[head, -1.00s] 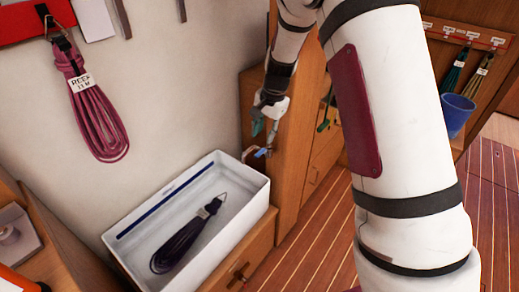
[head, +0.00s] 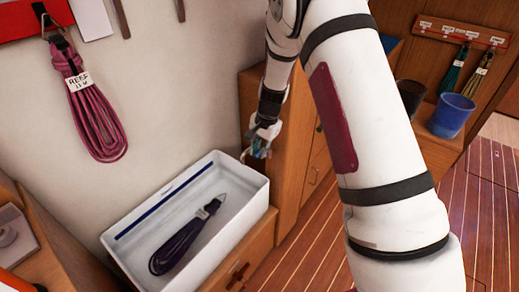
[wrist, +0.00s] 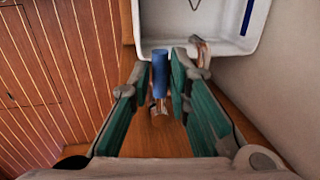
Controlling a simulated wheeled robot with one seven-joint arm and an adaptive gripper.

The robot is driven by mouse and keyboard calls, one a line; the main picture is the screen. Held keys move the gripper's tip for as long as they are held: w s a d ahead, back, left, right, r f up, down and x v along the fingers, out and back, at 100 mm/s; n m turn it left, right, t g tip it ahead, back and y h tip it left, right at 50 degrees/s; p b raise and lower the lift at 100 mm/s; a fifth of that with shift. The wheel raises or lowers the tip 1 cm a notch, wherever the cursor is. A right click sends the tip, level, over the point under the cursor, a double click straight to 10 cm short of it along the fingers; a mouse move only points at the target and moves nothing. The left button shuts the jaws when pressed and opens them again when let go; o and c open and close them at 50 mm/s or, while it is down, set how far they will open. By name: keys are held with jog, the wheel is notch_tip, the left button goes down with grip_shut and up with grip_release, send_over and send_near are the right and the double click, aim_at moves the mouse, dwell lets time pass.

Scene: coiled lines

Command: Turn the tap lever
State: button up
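The tap's blue lever (wrist: 160,73) points toward the white basin in the wrist view, with its metallic base (wrist: 158,108) nearer my wrist. A curved tap spout (wrist: 201,50) shows at the basin's rim, partly behind the right finger. My gripper (wrist: 160,70) has green-padded fingers, one on each side of the lever. Narrow gaps seem to remain between the fingertips and the lever, so it looks open around it. In the head view my gripper (head: 260,150) is at the basin's right corner and mostly hides the tap.
The white basin (head: 240,232) holds a dark coiled line (head: 185,240). A magenta coil (head: 95,115) hangs on the wall at left. A wooden cabinet (head: 290,150) stands just right of my gripper. A blue bucket (head: 451,116) and a dark bucket (head: 410,95) stand farther right.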

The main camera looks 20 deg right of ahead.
grip_shut()
jog(key=shift+s+d+n+g+y+b, duration=0.15)
jog(key=shift+s+d+n+b, duration=0.15)
jog(key=shift+n, duration=0.5)
jog(key=shift+s+d+n+g+y+b, duration=0.1)
jog(key=shift+s+d+n+b, duration=0.25)
jog(key=shift+n, duration=0.45)
jog(key=shift+s+d+n+g+y+b, duration=0.15)
jog(key=shift+d+n, duration=0.25)
jog(key=shift+n, duration=0.4)
jog(key=o, duration=0.7)
grip_release()
jog(key=shift+c, duration=0.2)
notch_tip(320, 180, up, 12)
jog(key=s+d, duration=0.1)
jog(key=d, duration=0.1)
jog(key=shift+f, duration=0.1)
